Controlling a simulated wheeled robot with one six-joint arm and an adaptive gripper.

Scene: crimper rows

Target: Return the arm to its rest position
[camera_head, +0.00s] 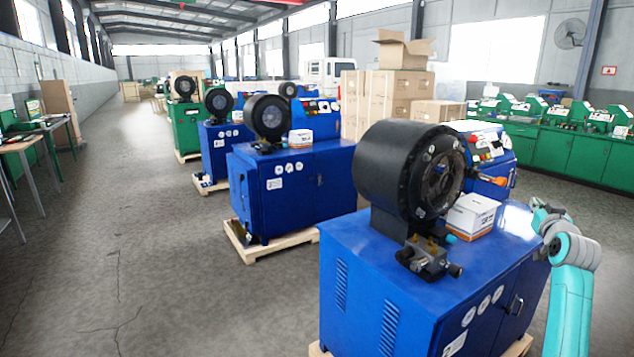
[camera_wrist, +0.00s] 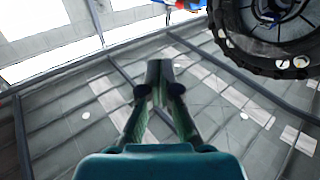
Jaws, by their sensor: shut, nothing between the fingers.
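My gripper (camera_wrist: 159,72) shows in the wrist view with its two fingers close together and nothing held between them. It points up toward the roof, with the black round head of a crimper (camera_wrist: 272,48) at the upper right, apart from the fingers. In the head view my teal and grey arm (camera_head: 570,290) rises at the right edge, beside the nearest blue crimper (camera_head: 400,270). My fingers cannot be made out in the head view.
A white box (camera_head: 472,216) sits on the nearest crimper, beside its black head (camera_head: 398,175). An orange-handled part (camera_head: 490,181) is just behind. More crimpers on pallets recede to the left. Cartons (camera_head: 385,95) are stacked behind them. The left aisle floor (camera_head: 130,220) is clear.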

